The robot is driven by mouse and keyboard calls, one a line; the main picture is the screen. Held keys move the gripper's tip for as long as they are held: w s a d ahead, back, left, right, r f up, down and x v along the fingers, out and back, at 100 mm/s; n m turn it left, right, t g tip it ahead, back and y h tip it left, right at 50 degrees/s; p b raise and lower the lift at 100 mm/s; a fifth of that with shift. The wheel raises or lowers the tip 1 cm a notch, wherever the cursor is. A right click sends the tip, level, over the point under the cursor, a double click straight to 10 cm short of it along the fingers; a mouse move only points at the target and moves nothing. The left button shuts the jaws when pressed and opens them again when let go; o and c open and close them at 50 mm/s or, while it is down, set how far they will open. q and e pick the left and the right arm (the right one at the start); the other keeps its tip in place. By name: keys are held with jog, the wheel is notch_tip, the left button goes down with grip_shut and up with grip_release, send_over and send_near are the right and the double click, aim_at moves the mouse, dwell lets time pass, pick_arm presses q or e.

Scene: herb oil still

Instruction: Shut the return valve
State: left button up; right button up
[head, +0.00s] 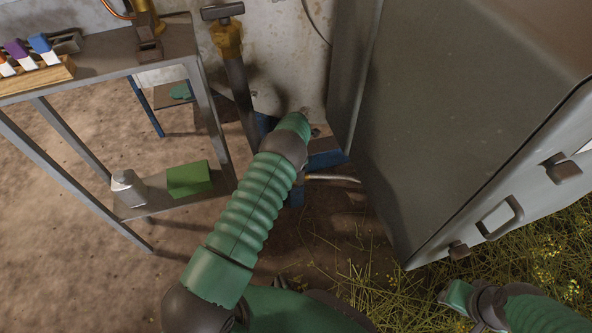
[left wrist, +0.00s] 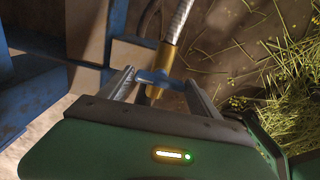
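In the left wrist view, the return valve has a brass body (left wrist: 156,88) and a small blue-grey handle (left wrist: 153,76), with a braided hose (left wrist: 180,20) running up from it. My left gripper (left wrist: 160,80) has its fingers wide apart, one on each side of the handle. I cannot tell whether they touch it. In the head view my left arm reaches down beside the grey cabinet and hides its gripper and most of the valve; the hose (head: 335,178) shows just right of the arm. My right gripper (head: 447,296) is low at the right; its fingers are unclear.
The large grey cabinet (head: 440,100) stands close on the right. A metal table (head: 100,60) with a wooden rack (head: 38,80) of coloured-topped items is at the left. A green box (head: 188,178) sits on its lower shelf. Blue framework (left wrist: 40,90) is close left of the gripper.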

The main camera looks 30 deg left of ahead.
pick_arm(q)
jog(key=o, duration=0.3)
notch_tip(320, 180, up, 17)
jog(key=p, duration=0.8)
jog(key=shift+f, duration=0.2)
